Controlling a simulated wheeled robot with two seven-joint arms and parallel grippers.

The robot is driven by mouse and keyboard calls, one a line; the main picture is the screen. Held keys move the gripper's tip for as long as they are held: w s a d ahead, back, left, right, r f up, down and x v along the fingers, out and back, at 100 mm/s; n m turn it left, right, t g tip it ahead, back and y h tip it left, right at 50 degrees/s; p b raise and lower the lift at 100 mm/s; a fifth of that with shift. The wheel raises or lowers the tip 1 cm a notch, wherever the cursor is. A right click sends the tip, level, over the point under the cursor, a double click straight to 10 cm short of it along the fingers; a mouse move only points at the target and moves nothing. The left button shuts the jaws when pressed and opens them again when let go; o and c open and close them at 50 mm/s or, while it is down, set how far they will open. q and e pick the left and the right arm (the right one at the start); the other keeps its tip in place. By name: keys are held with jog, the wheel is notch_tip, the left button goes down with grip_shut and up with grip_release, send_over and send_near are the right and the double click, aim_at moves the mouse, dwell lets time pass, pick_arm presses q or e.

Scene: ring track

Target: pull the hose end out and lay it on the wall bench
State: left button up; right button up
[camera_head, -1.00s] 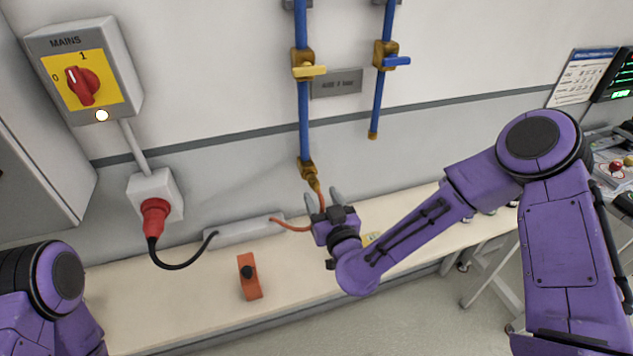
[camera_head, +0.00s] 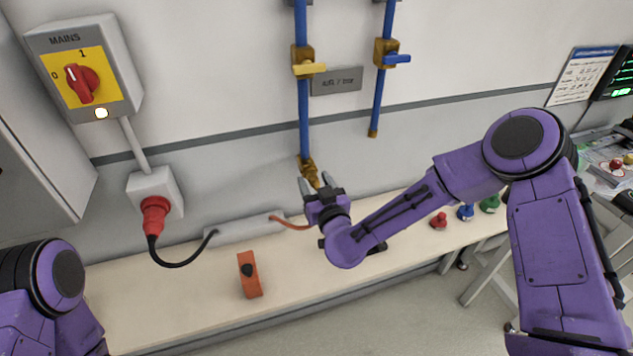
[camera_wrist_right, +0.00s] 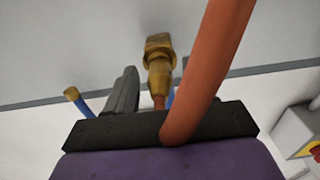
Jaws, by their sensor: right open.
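The orange hose (camera_head: 290,224) runs from a grey box (camera_head: 245,229) at the back of the wall bench (camera_head: 190,310) to the brass fitting (camera_head: 308,170) on the lower end of the left blue pipe. Its upper part is mostly hidden by my right gripper in the head view. My right gripper (camera_head: 316,183) is open just below the fitting. In the right wrist view, the hose (camera_wrist_right: 208,75) crosses close in front of the gripper, and the fitting (camera_wrist_right: 158,65) shows beyond one finger; the other finger is hidden. My left arm shows at lower left, without its gripper.
An orange block with a black knob (camera_head: 250,276) stands on the bench. Red (camera_head: 439,220), blue (camera_head: 466,212) and green (camera_head: 489,203) pieces stand at its right. A black cable (camera_head: 180,265) hangs from the red plug (camera_head: 154,214). The bench's left front is clear.

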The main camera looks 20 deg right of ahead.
dwell(0.7)
grip_shut()
jog(key=s, duration=0.6)
jog(key=shift+b, duration=0.4)
dwell(0.6)
jog(key=shift+d, duration=0.1)
jog(key=s+d+f+b, duration=0.3)
jog(key=s+f+b, duration=0.2)
jog(key=f, duration=0.4)
jog(key=shift+s+f+h+b, duration=0.15)
jog(key=shift+s+h+b, duration=0.15)
jog(key=shift+s, duration=0.4)
